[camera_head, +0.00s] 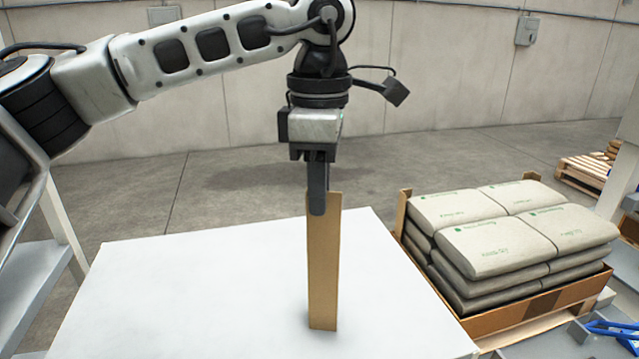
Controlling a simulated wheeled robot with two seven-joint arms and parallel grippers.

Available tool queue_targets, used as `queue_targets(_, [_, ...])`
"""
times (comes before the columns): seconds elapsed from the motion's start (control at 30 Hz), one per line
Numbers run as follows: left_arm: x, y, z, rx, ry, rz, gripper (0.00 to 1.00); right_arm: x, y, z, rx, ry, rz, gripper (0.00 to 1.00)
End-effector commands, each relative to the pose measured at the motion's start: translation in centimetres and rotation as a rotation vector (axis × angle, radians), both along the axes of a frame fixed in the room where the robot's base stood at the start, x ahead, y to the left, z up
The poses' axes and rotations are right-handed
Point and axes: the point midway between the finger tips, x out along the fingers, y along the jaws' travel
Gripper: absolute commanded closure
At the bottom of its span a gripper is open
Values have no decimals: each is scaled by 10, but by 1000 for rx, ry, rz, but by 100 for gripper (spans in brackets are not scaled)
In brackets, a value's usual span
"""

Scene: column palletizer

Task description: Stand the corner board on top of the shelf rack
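The corner board (323,265) is a tall, narrow brown strip. The other finger is hidden behind the board. My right gripper is not in view.
A pallet box (500,322) stacked with grey-white sacks (500,230) stands right of the white surface. Another pallet (580,172) is at the far right. Blue parts (610,328) show at the lower right. The white surface around the board is clear.

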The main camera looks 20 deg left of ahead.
Motion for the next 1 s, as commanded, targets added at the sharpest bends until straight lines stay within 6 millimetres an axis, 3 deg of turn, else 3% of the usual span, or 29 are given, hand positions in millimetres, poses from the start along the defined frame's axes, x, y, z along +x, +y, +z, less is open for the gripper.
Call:
queue_targets(0.3, [1,0,11,0,-2,0,76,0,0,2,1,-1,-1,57])
queue_targets(0.8, [0,-1,110,1,-2,-2,76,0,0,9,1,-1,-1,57])
queue_targets(1.0, [0,0,123,1,0,-2,76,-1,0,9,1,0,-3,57])
